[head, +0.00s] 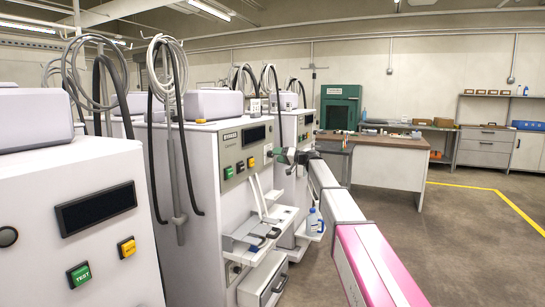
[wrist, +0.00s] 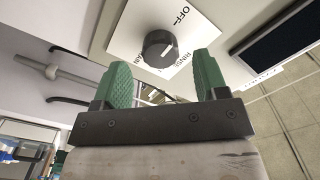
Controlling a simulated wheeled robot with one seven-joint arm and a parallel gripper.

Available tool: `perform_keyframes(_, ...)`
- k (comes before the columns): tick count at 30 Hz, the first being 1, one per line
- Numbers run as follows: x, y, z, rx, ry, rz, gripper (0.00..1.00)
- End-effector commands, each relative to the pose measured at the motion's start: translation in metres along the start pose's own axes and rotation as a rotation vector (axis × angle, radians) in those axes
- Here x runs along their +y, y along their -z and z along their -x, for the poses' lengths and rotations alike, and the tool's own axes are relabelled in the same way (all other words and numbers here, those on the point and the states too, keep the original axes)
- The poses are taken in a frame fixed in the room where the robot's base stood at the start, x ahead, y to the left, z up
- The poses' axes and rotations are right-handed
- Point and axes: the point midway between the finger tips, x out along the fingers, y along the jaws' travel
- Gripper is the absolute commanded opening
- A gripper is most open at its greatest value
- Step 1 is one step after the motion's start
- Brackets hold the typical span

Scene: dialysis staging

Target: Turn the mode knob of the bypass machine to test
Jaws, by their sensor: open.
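In the wrist view, a dark round mode knob (wrist: 159,48) sits on a white label plate with OFF and what reads as RINSE printed beside it; other lettering is partly covered. A pale pointer mark shows on the knob, but which word it points to is unclear. My gripper (wrist: 162,68) is open, its two green fingers on either side of the knob's lower part in the picture; contact cannot be told. In the head view, my gripper (head: 287,156) is small, beside the front of the machines, and this knob cannot be made out.
A dark display (wrist: 283,40) lies right of the knob. In the head view, a near machine (head: 100,180) has a green TEST button (head: 79,275) and a yellow button (head: 127,247). A middle machine (head: 205,190) carries a shelf and hoses. Open floor (head: 440,250) lies right.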

Motion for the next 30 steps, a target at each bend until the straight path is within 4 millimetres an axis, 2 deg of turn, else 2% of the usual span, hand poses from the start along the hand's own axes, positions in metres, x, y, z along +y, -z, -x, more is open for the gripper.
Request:
perform_keyframes(1, 0.001, 0.001, -0.011, -0.001, 0.001, 0.0, 0.67)
perform_keyframes(6, 0.001, 0.0, -0.032, -0.001, 0.0, 0.0, 0.67)
perform_keyframes(16, 0.0, 0.0, -0.037, 0.0, -0.001, 0.0, 0.67)
perform_keyframes(17, 0.0, -0.001, -0.037, 0.0, -0.001, 0.0, 0.6)
perform_keyframes(18, 0.0, -0.001, -0.037, 0.0, -0.001, 0.0, 0.47)
perform_keyframes(21, 0.0, -0.001, -0.037, -0.001, -0.001, 0.0, 0.17)
perform_keyframes(30, 0.0, -0.001, -0.036, -0.001, 0.0, -0.018, 0.17)
